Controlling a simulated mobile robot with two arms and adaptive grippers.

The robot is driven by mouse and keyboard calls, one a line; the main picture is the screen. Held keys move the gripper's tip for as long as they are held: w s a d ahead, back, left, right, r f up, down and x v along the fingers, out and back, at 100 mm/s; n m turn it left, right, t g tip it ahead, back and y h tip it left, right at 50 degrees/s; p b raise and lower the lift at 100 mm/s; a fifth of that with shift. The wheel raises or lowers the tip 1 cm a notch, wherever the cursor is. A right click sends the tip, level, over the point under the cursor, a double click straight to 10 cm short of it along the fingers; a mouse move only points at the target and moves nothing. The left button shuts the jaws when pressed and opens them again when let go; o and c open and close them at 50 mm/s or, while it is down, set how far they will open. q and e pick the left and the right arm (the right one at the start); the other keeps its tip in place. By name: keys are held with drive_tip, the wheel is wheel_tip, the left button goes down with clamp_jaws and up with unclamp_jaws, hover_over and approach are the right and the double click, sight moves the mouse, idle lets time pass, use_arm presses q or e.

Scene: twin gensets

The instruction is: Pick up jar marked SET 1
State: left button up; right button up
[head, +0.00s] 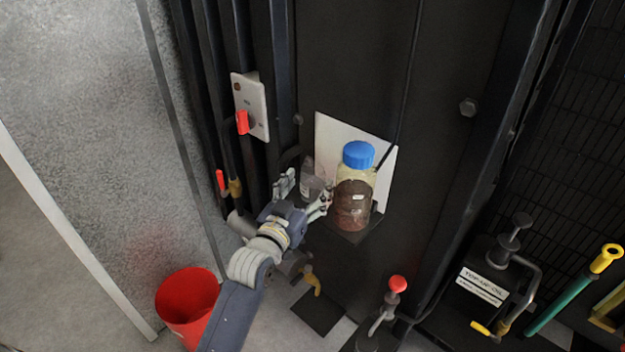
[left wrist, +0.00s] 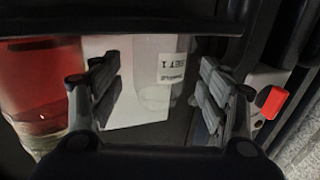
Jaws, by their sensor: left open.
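The jar marked SET 1 (left wrist: 158,88) is clear and pale, with a white label, in the left wrist view. It shows between the two fingers of my left gripper (left wrist: 160,86), with visible space on both sides. In the head view the small clear jar (head: 313,174) stands by a white backing panel, partly hidden by my left gripper (head: 304,193). That gripper is open, one finger on each side of the jar. I cannot tell how deep the jar is between the fingers. My right gripper is not in view.
A blue-capped bottle of dark reddish-brown liquid (head: 354,200) stands close right of the jar on a small dark shelf (head: 350,236). A white switch plate with red handle (head: 250,105) is up left. A red bucket (head: 188,300) and red-knobbed pump (head: 397,285) stand below.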

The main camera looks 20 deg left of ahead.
sight(308, 186)
use_arm(q)
drive_tip(key=shift+w+d+p, duration=0.15)
drive_tip(key=shift+w+p, duration=0.2)
drive_tip(key=shift+w, duration=1.2)
drive_tip(key=c, duration=1.1)
drive_tip(key=shift+o, duration=0.2)
drive_tip(key=shift+r, duration=0.1)
